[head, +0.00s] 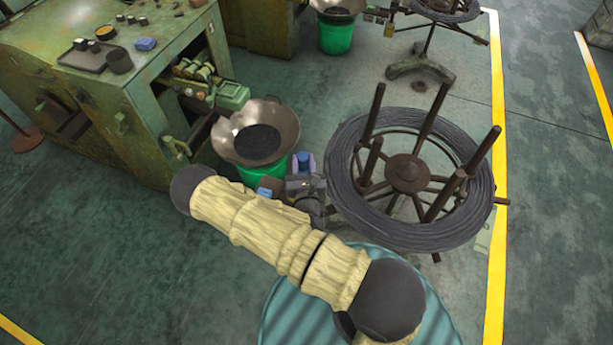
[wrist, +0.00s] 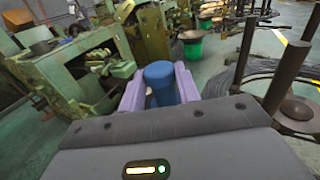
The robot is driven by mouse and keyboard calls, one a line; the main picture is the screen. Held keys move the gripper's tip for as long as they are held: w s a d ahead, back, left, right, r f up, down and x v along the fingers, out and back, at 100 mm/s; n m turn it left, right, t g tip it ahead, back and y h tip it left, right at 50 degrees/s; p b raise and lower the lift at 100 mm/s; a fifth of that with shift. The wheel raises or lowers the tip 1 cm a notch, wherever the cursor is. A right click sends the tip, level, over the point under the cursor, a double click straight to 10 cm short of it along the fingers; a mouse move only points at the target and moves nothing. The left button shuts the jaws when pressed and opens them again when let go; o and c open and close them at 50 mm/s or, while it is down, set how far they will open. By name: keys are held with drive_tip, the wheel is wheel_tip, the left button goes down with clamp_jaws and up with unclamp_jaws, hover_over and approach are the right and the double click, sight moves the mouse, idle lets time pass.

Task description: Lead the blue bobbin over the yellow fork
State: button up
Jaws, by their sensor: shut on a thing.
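The blue bobbin (wrist: 161,88) stands between the two lilac fingers of my gripper (wrist: 159,74) in the wrist view. My gripper is shut on it. In the head view the blue bobbin (head: 304,158) shows small between the fingers of my gripper (head: 304,163), just right of a metal bowl and left of the large wire coil. The bobbin's lower part is hidden by the gripper body in the wrist view. I cannot make out a yellow fork for certain in either view.
The metal bowl (head: 284,119) sits on a green bucket (head: 262,172) beside the green machine (head: 150,85). The wire coil (head: 350,205) lies on a reel with upright posts (head: 485,150), close right of my gripper. Open floor (head: 130,260) lies at lower left.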

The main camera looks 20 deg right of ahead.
sight(306, 170)
drive_tip(key=m+h+b, duration=0.1)
drive_tip(key=b, duration=0.1)
drive_tip(key=w+f+m+g+h+b, duration=0.1)
drive_tip(key=h+b, duration=0.1)
drive_tip(key=shift+m+h+b, duration=0.3)
drive_tip(key=shift+b, duration=0.1)
drive_tip(key=m+g+h+b, duration=0.1)
drive_tip(key=b, duration=0.1)
drive_tip(key=m+g+h+b, duration=0.1)
drive_tip(key=h+b, duration=0.1)
drive_tip(key=b, duration=0.1)
drive_tip(key=shift+d+f+m+h, duration=0.2)
drive_tip(key=shift+f+m+h, duration=0.1)
drive_tip(key=shift+f, duration=0.1)
drive_tip(key=m+g+h+b, duration=0.1)
drive_tip(key=b, duration=0.2)
drive_tip(key=s+f+m+g+h+b, duration=0.1)
drive_tip(key=g+h+b, duration=0.1)
drive_tip(key=b, duration=0.2)
drive_tip(key=shift+s+d+f+m, duration=0.15)
drive_tip(key=shift+f+m, duration=0.05)
drive_tip(key=shift+m, duration=0.1)
drive_tip(key=shift+s+m+g+h+b, duration=0.4)
drive_tip(key=shift+g+h+b, duration=0.1)
drive_tip(key=shift+b, duration=0.6)
drive_tip(key=shift+r, duration=0.1)
drive_tip(key=shift+w, duration=0.1)
